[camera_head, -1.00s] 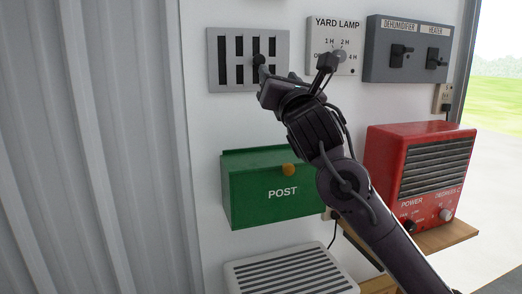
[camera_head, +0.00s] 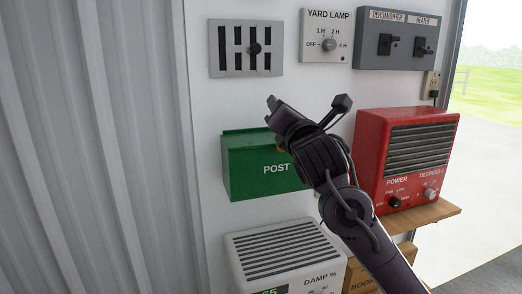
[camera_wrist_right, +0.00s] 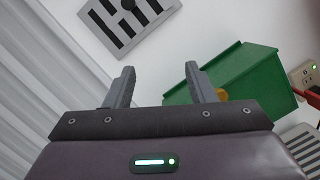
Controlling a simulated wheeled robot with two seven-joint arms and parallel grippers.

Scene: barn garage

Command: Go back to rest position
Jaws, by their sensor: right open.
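My right gripper (camera_head: 272,106) is in front of the wall, over the upper right part of the green post box (camera_head: 255,177). In the right wrist view the gripper (camera_wrist_right: 160,85) has its two fingers apart with nothing between them. The slotted vent plate (camera_head: 246,48) with its black knob is on the wall above, apart from the gripper; it also shows in the right wrist view (camera_wrist_right: 128,20). The yard lamp dial (camera_head: 329,44) is up and to the right, clear of the gripper. My left gripper is not in view.
A red heater (camera_head: 405,150) stands on a wooden shelf (camera_head: 425,216) at the right. A white dehumidifier (camera_head: 285,250) is below the post box. Dehumidifier and heater switches (camera_head: 402,42) are at upper right. Corrugated metal (camera_head: 90,150) fills the left side.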

